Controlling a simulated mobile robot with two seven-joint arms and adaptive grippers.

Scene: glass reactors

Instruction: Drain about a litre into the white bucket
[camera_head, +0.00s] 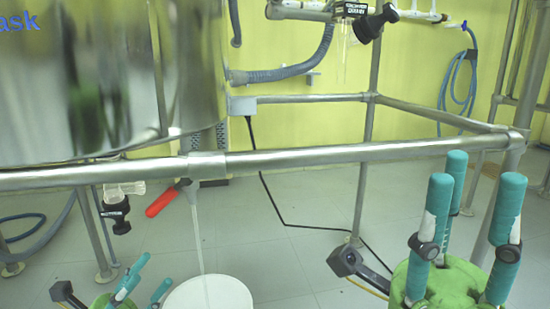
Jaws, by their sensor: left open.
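The white bucket (208,294) stands at the bottom centre, its lower part cut off by the picture edge. Above it, below the steel vessel (110,75), is a drain outlet with a red handle (160,201) that slants down to the left. A thin pale line (198,235), a stream or a tube, runs from the outlet down into the bucket. The level inside cannot be told. My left gripper (150,272) is low, just left of the bucket, open and apart from the red handle. My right gripper (475,168) is at the right, fingers up, spread and empty, well away from the bucket.
A steel frame rail (300,156) crosses in front of the vessel, above the bucket. Frame posts (362,200) stand behind. A black cable (268,190) hangs to the tiled floor. A black-handled valve (118,212) hangs at left.

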